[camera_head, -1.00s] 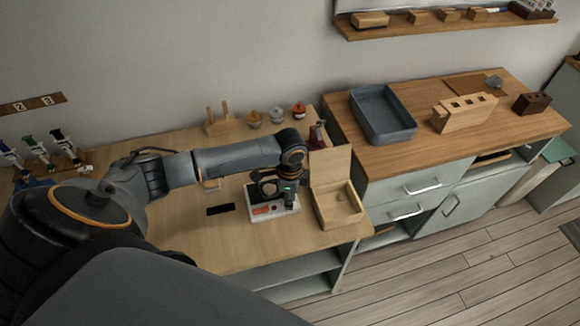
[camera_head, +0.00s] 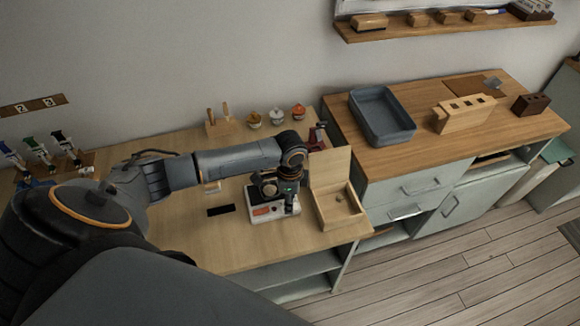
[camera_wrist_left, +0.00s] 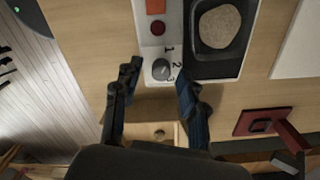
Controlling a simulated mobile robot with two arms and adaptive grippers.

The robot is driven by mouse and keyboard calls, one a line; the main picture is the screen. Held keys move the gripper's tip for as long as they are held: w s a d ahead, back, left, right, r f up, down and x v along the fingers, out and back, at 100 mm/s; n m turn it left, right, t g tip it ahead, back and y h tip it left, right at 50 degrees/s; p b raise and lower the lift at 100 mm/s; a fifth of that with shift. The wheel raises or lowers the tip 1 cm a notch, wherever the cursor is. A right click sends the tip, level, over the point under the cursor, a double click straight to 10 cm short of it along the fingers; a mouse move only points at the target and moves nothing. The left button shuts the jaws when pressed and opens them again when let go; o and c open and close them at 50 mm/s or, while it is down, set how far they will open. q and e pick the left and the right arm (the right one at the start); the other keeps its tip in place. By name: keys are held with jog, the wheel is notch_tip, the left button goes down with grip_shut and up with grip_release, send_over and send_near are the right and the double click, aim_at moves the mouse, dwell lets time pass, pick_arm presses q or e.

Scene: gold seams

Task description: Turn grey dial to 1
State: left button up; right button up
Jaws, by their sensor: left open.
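The grey dial (camera_wrist_left: 161,69) sits at the near corner of a white device (camera_wrist_left: 149,30) in the left wrist view, with printed 1, 2 and 3 beside it. I cannot tell which number it points to. My left gripper (camera_wrist_left: 157,73) is open, with one finger on each side of the dial; contact is not clear. In the head view my left gripper (camera_head: 279,188) is over the white device (camera_head: 273,211), hiding the dial. My right gripper is not visible.
An open wooden box (camera_head: 337,208) stands right of the device. A black strip (camera_head: 221,210) lies left of it on the wooden table (camera_head: 215,245). Small jars (camera_head: 276,117) and a red stand (camera_head: 318,137) are behind. A grey tray (camera_head: 382,117) is on the right counter.

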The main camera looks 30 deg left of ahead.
pick_arm(q)
jog(key=shift+r, duration=0.1)
notch_tip(320, 180, up, 12)
dwell(0.4)
dwell(0.5)
